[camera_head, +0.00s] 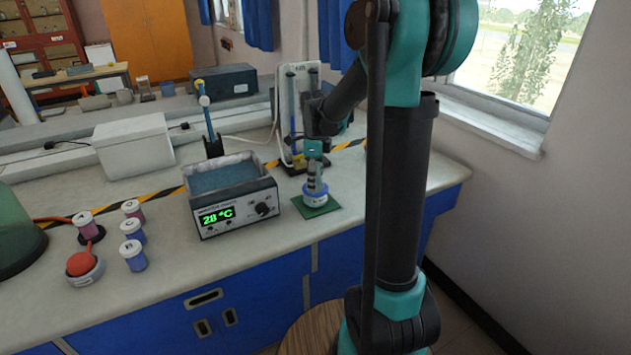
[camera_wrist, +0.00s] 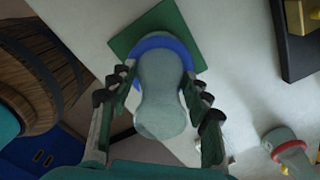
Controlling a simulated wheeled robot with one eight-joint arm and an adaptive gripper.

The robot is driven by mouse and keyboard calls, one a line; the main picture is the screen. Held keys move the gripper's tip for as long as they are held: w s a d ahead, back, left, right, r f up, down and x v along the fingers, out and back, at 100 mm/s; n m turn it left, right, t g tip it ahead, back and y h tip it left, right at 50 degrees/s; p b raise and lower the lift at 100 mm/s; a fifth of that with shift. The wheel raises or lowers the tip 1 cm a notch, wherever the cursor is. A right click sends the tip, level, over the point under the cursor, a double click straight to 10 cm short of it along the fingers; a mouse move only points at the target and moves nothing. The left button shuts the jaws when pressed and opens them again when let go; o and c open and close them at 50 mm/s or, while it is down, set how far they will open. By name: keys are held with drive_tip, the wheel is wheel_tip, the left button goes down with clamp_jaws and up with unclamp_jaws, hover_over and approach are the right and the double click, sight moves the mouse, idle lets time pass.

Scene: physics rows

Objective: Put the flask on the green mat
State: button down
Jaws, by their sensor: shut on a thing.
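The flask (camera_head: 317,195) is pale grey with a blue ring round its lower part. It is upright over the green mat (camera_head: 329,207), with its base inside the mat's edges; whether it rests on the mat or hovers just above, I cannot tell. In the wrist view, the flask (camera_wrist: 160,105) is between the fingers of my gripper (camera_wrist: 163,90), which is shut on it from both sides. The green mat (camera_wrist: 126,44) shows beyond its blue ring. In the head view, my arm comes down from above onto the flask.
A water bath (camera_head: 235,205) reading 28 °C stands left of the mat. A stand (camera_head: 300,95) is behind. A red-ringed flask (camera_wrist: 290,150) and a wooden barrel-like stool (camera_wrist: 40,70) show in the wrist view.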

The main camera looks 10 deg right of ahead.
drive_tip(key=shift+f, duration=0.2)
drive_tip(key=shift+f, duration=0.15)
drive_tip(key=c, duration=0.7)
unclamp_jaws()
wheel_tip(320, 180, up, 12)
drive_tip(key=shift+r, duration=0.15)
